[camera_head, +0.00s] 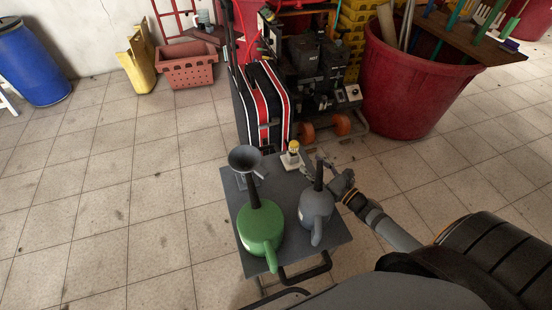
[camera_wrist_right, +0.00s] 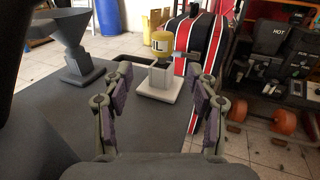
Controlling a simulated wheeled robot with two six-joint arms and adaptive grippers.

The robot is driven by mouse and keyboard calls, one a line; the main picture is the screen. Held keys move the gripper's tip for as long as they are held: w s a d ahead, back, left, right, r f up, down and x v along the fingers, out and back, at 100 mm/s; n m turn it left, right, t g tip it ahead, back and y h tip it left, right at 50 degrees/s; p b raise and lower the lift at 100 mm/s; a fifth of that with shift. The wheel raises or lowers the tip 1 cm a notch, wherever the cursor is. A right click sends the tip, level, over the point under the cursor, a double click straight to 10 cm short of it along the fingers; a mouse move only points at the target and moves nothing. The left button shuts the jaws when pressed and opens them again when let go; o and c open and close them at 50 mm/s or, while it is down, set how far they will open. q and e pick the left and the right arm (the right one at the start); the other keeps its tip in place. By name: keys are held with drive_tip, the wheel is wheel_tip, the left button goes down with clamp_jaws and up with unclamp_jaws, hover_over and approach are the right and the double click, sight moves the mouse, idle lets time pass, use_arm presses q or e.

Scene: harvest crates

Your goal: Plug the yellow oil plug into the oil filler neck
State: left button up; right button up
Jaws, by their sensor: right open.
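The yellow oil plug (camera_head: 294,145) stands upright above a pale block with a square base (camera_head: 290,161) near the cart's far edge. In the right wrist view the yellow plug (camera_wrist_right: 160,44) has dark lettering and a dark part below it, over the pale base (camera_wrist_right: 158,87). I take this block for the filler neck; I cannot tell how deep the plug sits. My right gripper (camera_wrist_right: 160,84) is open and empty, its fingers spread on either side of the block in that view, short of the plug. It also shows in the head view (camera_head: 316,164). My left gripper is not in view.
On the cart top (camera_head: 238,199) stand a grey funnel (camera_head: 245,158), a green oil can (camera_head: 261,225) and a grey oil can (camera_head: 315,208), close to my right gripper. Behind are a red-striped black case (camera_head: 262,105), machinery and a red tub (camera_head: 405,90).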

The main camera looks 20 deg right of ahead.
sight(297, 150)
drive_tip(key=shift+w+d, duration=0.1)
drive_tip(key=shift+w, duration=0.25)
drive_tip(key=b+x, duration=0.1)
drive_tip(key=x, duration=0.3)
drive_tip(key=shift+w, duration=0.3)
drive_tip(key=x, duration=0.5)
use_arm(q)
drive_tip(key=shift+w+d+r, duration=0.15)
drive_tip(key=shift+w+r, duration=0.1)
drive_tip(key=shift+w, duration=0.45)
use_arm(e)
clamp_jaws()
